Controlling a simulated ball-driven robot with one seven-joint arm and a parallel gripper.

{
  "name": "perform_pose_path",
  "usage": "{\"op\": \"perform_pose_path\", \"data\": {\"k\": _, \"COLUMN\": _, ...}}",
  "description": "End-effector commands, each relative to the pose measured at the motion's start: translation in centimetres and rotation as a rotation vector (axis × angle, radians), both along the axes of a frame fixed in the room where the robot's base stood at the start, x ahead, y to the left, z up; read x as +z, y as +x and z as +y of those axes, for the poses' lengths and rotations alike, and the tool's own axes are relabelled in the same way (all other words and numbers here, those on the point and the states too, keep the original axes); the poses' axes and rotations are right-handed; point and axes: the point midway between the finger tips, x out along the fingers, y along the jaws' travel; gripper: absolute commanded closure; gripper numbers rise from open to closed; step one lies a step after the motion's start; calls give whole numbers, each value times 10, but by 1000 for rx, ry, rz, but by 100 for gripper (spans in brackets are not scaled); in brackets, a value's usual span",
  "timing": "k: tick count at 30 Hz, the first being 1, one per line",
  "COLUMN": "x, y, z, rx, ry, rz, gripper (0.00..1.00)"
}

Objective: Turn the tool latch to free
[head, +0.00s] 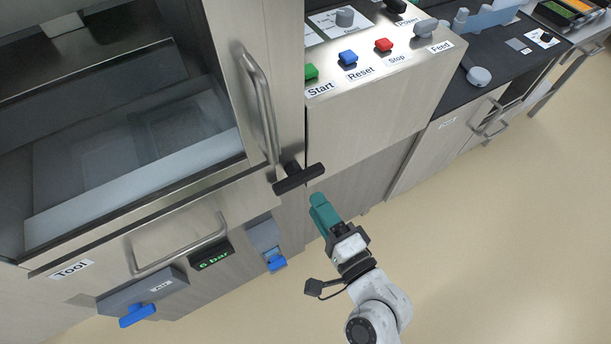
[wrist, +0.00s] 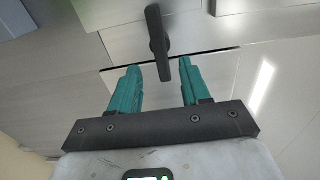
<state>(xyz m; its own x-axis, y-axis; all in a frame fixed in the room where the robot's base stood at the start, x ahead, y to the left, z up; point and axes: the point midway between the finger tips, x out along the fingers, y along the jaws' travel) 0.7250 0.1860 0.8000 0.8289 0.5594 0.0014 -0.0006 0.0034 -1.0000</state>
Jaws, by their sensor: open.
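The tool latch is likely the black T-shaped handle (head: 298,179) on the front of the machine, at the lower right of the window frame, beside the tool drawer. In the head view its bar slants, rising to the right. It also shows in the wrist view as a dark bar (wrist: 157,42), ahead of and partly between my fingertips. My gripper (head: 317,203) has teal fingers and is just below and right of the handle. In the wrist view my gripper (wrist: 158,72) is open and empty, with a finger on each side of the bar's lower end. I cannot tell whether they touch.
The Tool drawer has a long metal handle (head: 180,246). A vertical door handle (head: 259,105) is close above the latch. Blue valve handles (head: 138,315) and a 6 bar display (head: 212,255) are below. The button panel (head: 375,70) is above right. Open floor (head: 500,230) lies right.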

Motion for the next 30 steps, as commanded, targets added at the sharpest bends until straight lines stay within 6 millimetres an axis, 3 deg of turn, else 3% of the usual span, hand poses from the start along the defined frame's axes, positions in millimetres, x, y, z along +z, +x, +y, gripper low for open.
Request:
{"op": "perform_pose_path", "data": {"k": 6, "x": 4, "y": 35, "z": 23, "rx": 0, "ry": -1, "rz": -3, "gripper": 53}}
{"op": "perform_pose_path", "data": {"k": 13, "x": 2, "y": 60, "z": 40, "rx": 0, "ry": -3, "rz": -1, "gripper": 53}}
{"op": "perform_pose_path", "data": {"k": 26, "x": 0, "y": 69, "z": 46, "rx": 0, "ry": -3, "rz": -1, "gripper": 53}}
{"op": "perform_pose_path", "data": {"k": 30, "x": 0, "y": 69, "z": 46, "rx": 0, "ry": -3, "rz": -1, "gripper": 64}}
